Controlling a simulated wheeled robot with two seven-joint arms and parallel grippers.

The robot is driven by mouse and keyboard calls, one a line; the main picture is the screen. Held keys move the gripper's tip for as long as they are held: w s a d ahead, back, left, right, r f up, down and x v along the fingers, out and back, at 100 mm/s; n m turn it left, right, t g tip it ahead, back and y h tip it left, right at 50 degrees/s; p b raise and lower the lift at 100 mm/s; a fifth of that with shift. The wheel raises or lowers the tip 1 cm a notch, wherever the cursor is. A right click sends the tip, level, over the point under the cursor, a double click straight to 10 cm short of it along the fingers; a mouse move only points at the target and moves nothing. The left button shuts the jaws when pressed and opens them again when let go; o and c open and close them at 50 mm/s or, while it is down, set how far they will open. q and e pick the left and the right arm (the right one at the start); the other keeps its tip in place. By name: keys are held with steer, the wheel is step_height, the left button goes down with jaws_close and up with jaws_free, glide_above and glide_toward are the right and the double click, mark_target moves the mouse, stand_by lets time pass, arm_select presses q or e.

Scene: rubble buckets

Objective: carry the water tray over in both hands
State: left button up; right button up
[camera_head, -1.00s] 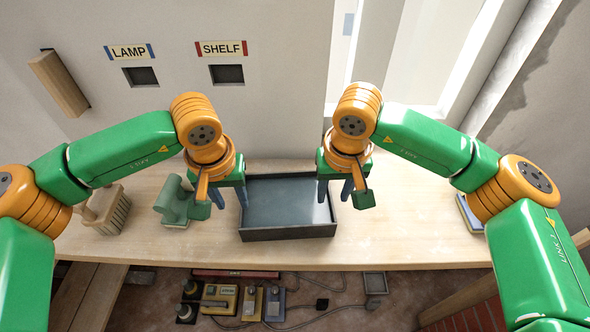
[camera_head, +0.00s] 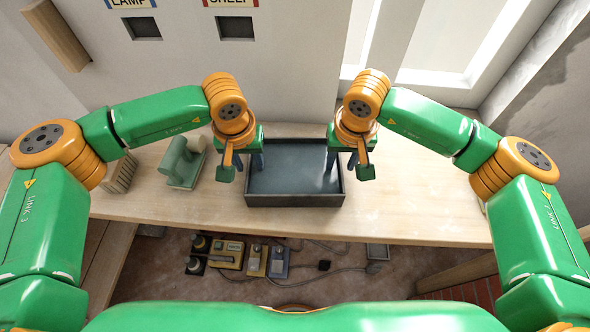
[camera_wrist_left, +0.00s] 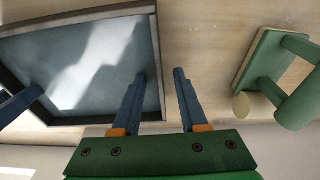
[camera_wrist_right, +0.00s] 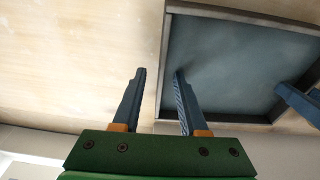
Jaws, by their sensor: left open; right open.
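The water tray (camera_head: 294,201) is a dark-rimmed rectangular tray with a grey-blue, shiny surface inside, flat on the wooden bench. My left gripper (camera_head: 257,162) is open at its left wall. In the left wrist view one finger is on the inner side of the tray wall (camera_wrist_left: 153,45) and the other outside it. My right gripper (camera_head: 341,164) is open at the right wall. In the right wrist view its fingers stand on either side of the wall (camera_wrist_right: 166,60). I cannot tell whether the fingers touch the walls.
A green handled block (camera_head: 184,170) stands on the bench (camera_head: 420,215) left of the tray, with a beige ribbed object (camera_head: 121,174) beyond it. The bench right of the tray is clear. Yellow and dark devices (camera_head: 228,253) with cables lie on the floor below.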

arm_select(q)
steer(key=shift+s+f, duration=0.2)
steer(key=shift+f, duration=0.1)
arm_select(e)
steer(key=shift+s+f, duration=0.2)
steer(key=shift+f, duration=0.05)
arm_select(q)
steer(key=shift+w, duration=0.15)
jaws_close()
arm_select(e)
steer(key=shift+w, duration=0.15)
jaws_close()
arm_select(q)
steer(key=shift+a, duration=0.1)
stand_by(0.4)
